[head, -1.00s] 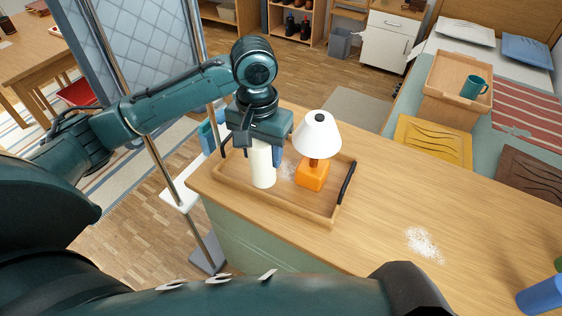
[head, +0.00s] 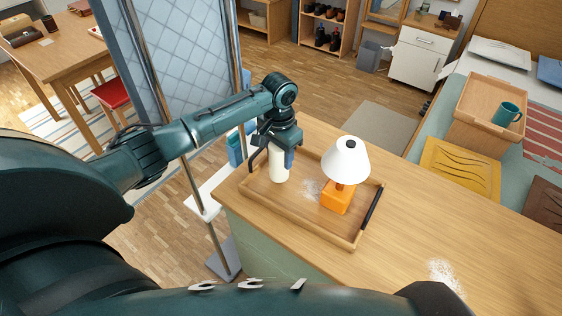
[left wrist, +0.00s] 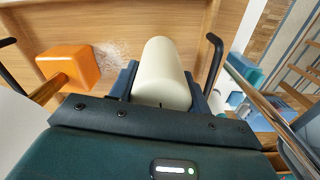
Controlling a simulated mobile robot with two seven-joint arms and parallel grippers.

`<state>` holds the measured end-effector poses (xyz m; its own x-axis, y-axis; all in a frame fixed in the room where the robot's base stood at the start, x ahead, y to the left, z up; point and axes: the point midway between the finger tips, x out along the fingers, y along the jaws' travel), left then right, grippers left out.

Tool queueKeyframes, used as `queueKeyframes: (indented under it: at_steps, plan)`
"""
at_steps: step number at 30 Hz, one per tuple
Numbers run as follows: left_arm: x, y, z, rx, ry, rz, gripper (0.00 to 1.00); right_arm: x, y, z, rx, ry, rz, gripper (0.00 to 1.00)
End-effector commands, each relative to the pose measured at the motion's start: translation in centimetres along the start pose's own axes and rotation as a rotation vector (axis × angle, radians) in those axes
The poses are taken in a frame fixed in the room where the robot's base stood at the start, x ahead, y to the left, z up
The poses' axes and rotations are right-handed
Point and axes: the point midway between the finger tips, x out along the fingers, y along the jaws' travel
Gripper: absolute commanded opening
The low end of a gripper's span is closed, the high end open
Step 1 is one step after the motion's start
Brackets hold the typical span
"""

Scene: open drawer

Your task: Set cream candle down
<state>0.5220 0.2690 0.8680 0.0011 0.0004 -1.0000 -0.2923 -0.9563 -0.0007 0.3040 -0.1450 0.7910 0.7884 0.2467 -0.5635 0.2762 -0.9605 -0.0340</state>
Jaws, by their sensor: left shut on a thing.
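The cream candle (head: 279,166) is a pale upright cylinder at the far left end of the wooden tray (head: 300,218). My left gripper (head: 277,150) is shut on its upper part from above. In the left wrist view the candle (left wrist: 163,72) sits between the two blue fingers, its wick end toward me. Its lower end is over the tray floor; I cannot tell whether it touches. My right gripper does not show.
An orange-based lamp (head: 338,199) with a white shade stands in the tray, right of the candle. White powder lies on the tray floor (head: 311,188) and on the counter (head: 444,273). The tray has dark handles (head: 371,208). The counter right of the tray is mostly clear.

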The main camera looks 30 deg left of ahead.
Motion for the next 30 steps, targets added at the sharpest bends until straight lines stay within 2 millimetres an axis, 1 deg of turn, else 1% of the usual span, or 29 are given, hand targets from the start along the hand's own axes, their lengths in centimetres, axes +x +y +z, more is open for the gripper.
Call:
queueKeyframes:
  at_steps: [3, 6, 17, 18, 25, 30]
  plan:
    - [1.8, 0.0, 0.0, 0.000, -0.002, 0.000, 0.17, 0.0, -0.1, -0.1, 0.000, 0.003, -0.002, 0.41]
    - [2.8, 0.0, 0.0, 0.001, 0.000, -0.001, 0.17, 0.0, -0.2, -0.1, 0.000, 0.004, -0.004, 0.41]
    - [3.2, 0.0, 0.0, 0.000, 0.000, 0.000, 0.17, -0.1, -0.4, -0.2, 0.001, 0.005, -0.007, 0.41]
    - [3.3, 0.0, 0.0, 0.000, 0.000, -0.001, 0.50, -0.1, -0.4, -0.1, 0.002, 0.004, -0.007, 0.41]
    - [3.3, 0.0, 0.0, 0.000, 0.000, -0.001, 0.69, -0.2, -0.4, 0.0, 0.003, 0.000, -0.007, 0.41]
    - [3.2, 0.0, 0.0, 0.000, 0.000, -0.001, 0.69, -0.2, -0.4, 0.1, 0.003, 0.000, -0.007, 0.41]
